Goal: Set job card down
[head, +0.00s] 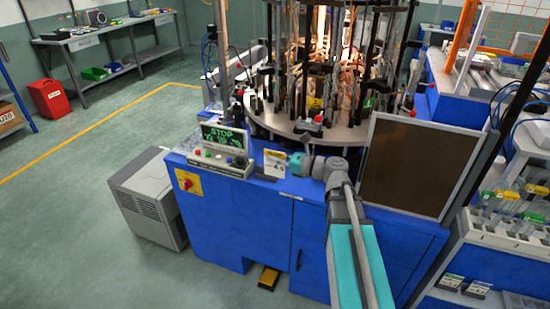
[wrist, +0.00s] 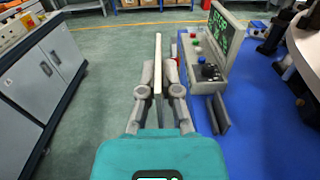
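The job card (head: 274,163) is a small white card with a yellow band, held upright at the end of my arm in the head view. In the wrist view the card (wrist: 157,62) shows edge-on as a thin pale plate between the two fingers. My gripper (head: 291,164) is shut on it; the fingers (wrist: 159,88) press it from both sides. In the wrist view the card is seen against the green floor, left of the blue machine top. A small grey slotted piece (wrist: 219,114) stands on the blue top to the right of my gripper.
A control box (head: 222,161) with buttons and a STOP screen (head: 225,135) stands on the blue machine cabinet (head: 270,215), left of the card. A round machine table (head: 305,130) with burners is behind. A dark framed panel (head: 420,165) stands right of my arm.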

